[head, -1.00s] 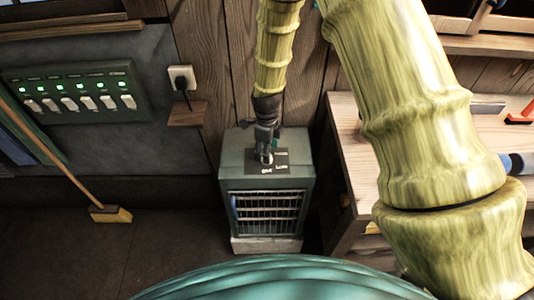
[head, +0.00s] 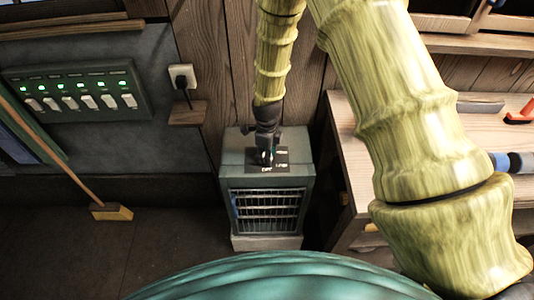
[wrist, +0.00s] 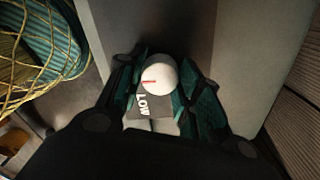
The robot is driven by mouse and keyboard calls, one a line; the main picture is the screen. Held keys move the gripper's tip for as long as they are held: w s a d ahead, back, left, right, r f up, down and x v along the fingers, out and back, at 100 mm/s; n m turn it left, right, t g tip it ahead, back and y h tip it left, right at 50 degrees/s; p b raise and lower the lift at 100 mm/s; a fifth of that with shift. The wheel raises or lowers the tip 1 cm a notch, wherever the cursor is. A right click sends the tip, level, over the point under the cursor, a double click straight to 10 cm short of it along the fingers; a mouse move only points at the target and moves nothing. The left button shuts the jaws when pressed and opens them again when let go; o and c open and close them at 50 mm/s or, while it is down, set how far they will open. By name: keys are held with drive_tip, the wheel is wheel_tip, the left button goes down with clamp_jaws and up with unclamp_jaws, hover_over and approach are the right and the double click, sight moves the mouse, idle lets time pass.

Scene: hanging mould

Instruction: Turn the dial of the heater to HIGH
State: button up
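The heater (head: 231,178) is a grey-green box with a wire grille, standing on the floor against the wood wall. A dark label plate (head: 294,157) lies on its top, with small white words around the dial. In the wrist view the dial (wrist: 161,75) is round and white with a short red mark on its left side. The word LOW (wrist: 143,105) shows at its lower left. My gripper (head: 266,158) reaches down onto the heater top. Its teal fingers lie on both sides of the dial, seemingly against it (wrist: 162,86). In the head view the gripper hides the dial.
A wooden workbench (head: 350,130) stands right of the heater. A wall socket (head: 182,76) and small wood shelf (head: 187,114) are at left, beside a switch panel (head: 75,90). A broom (head: 110,212) leans at the left. The floor before the heater is clear.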

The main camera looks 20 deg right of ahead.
drive_tip(key=shift+n, duration=0.4)
drive_tip(key=n, duration=0.4)
drive_tip(key=shift+n, duration=0.4)
drive_tip(key=n, duration=0.6)
drive_tip(key=shift+b, duration=0.3)
drive_tip(key=n, duration=0.6)
drive_tip(key=shift+n, duration=0.4)
drive_tip(key=n, duration=0.5)
drive_tip(key=shift+n, duration=0.3)
drive_tip(key=o, duration=1.1)
drive_tip(key=shift+c, duration=0.2)
